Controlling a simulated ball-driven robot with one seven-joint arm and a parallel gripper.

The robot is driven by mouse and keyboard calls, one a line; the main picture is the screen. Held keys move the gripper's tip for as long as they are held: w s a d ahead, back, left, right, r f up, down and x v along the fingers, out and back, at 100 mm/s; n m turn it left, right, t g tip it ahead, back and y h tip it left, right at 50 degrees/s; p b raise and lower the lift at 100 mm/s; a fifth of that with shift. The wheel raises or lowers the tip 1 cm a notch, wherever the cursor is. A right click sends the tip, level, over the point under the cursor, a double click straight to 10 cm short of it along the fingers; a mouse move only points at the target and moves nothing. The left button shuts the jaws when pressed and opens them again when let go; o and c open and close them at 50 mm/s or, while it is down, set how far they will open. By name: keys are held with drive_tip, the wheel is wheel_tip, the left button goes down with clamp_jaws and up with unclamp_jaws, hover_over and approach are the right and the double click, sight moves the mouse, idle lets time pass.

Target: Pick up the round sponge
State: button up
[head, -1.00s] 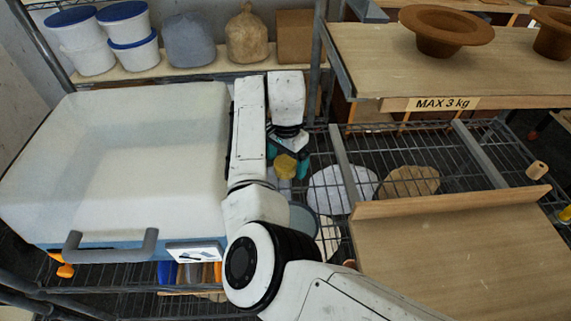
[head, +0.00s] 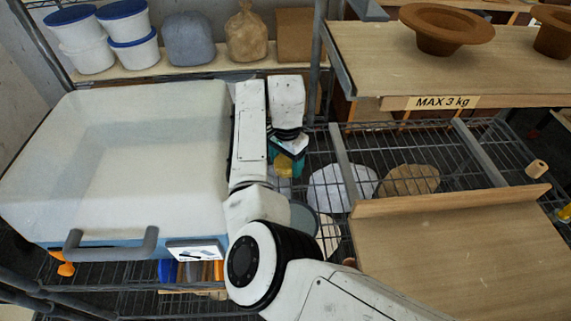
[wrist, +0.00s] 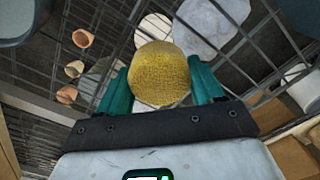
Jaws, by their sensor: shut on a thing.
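The round sponge (wrist: 160,73) is yellow and textured. In the wrist view it sits between the two teal fingers of my gripper (wrist: 160,85), which is shut on it. In the head view only a small part of the sponge (head: 283,165) shows below my gripper (head: 287,163), beside the white box. The wrist and arm hide the rest of it there. The sponge is above the wire shelf, with the shelf's mesh showing beyond it in the wrist view.
A large white box with a grey handle (head: 110,247) stands to the left, close to my arm. A wooden board (head: 465,250) and the "MAX 3 kg" shelf (head: 445,103) are to the right. White (head: 340,187) and tan (head: 410,180) round pieces show through the wire mesh.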

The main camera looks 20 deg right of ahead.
sight(286, 159)
drive_tip(key=shift+r, duration=0.1)
drive_tip(key=shift+r, duration=0.45)
wheel_tip(286, 159, up, 2)
drive_tip(key=shift+r+b, duration=0.15)
drive_tip(key=shift+b, duration=0.25)
drive_tip(key=s+a+r+p, duration=0.1)
drive_tip(key=s+a+r, duration=0.3)
drive_tip(key=s+r, duration=0.5)
drive_tip(key=s, duration=0.3)
drive_tip(key=shift+s+r, duration=0.15)
drive_tip(key=shift+s+a+r, duration=0.2)
drive_tip(key=shift+s, duration=0.3)
